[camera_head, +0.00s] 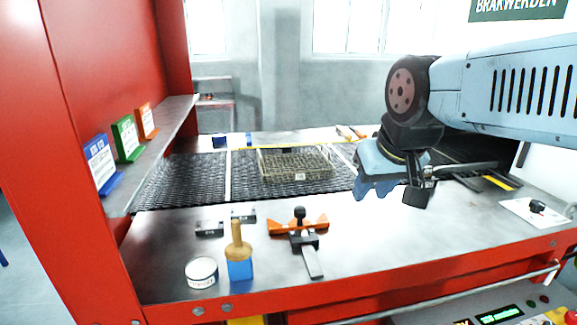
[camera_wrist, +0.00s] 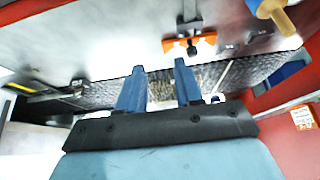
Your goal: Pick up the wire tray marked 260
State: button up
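A wire tray (camera_head: 283,172) with low mesh sides stands on the dark mesh belt (camera_head: 185,180). It has a small pale tag on its front, too small to read. My gripper (camera_head: 372,192) is to the right of the tray in the head view, above the belt and the metal table edge, and apart from the tray. In the wrist view my gripper (camera_wrist: 160,66) has its two blue fingers spread with nothing held between them.
An orange and black clamp (camera_head: 298,228), a wooden-handled brush (camera_head: 239,262) and a round tin (camera_head: 201,272) stand on the front metal ledge. Blue, green and orange signs (camera_head: 126,138) line the left shelf beside a red post (camera_head: 85,90). The ledge's right middle is clear.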

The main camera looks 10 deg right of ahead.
jog(key=w+r+m+g, duration=0.1)
jog(key=w+r+m, duration=0.35)
jog(key=w, duration=0.65)
jog(key=m+g, duration=0.5)
jog(key=m, duration=0.9)
send_over(300, 172)
notch_tip(300, 172, down, 12)
jog(key=shift+n, duration=0.25)
notch_tip(300, 172, down, 13)
jog(key=shift+w+f, duration=0.15)
grip_shut()
